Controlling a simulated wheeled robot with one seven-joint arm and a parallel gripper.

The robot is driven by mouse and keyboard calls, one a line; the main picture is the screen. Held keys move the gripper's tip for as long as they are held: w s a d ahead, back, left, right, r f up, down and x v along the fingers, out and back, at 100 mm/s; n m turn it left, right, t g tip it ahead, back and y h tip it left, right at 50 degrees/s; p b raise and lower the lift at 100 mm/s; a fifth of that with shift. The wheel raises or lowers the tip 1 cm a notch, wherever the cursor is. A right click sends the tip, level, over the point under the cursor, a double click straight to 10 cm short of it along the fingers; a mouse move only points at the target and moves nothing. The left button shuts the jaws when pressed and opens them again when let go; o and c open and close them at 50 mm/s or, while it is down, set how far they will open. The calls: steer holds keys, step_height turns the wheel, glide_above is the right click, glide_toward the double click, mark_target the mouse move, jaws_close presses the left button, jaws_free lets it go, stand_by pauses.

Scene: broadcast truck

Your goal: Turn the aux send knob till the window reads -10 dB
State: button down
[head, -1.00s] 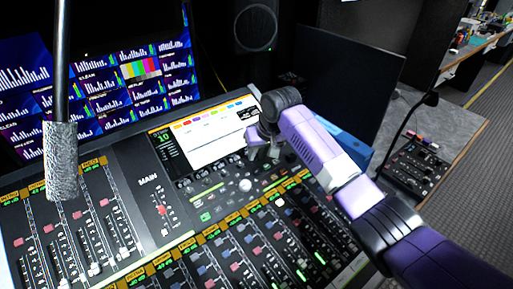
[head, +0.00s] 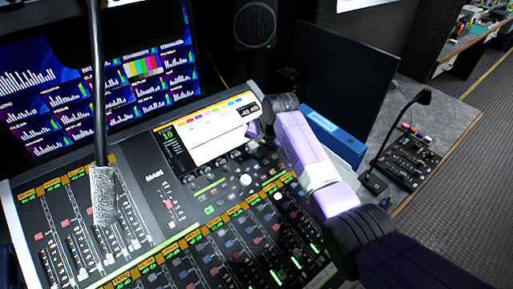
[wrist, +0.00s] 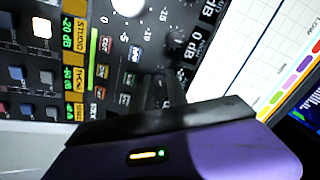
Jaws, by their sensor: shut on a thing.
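My gripper (head: 258,142) is at the mixing console (head: 143,188), just below the right end of its bright screen. In the wrist view its dark fingers (wrist: 158,92) are together on the panel, shut on the aux send knob. The fingers and palm hide the knob, so its pointer cannot be read. A small dark readout window (head: 248,110) at the screen's right edge shows white figures. They look like -40 dB, but are too small to be sure.
A large white knob (head: 246,180) and rows of faders lie close below my gripper. A blue box (head: 335,135), a dark monitor (head: 345,80) and a small desk unit (head: 410,160) stand to the right.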

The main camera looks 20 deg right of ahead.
stand_by(0.3)
steer(key=c, duration=1.3)
jaws_free()
steer(key=v, duration=0.7)
steer(key=shift+s+d+r+b, duration=0.1)
steer(key=shift+d+r+b, duration=0.05)
steer(key=shift+r+b, duration=0.2)
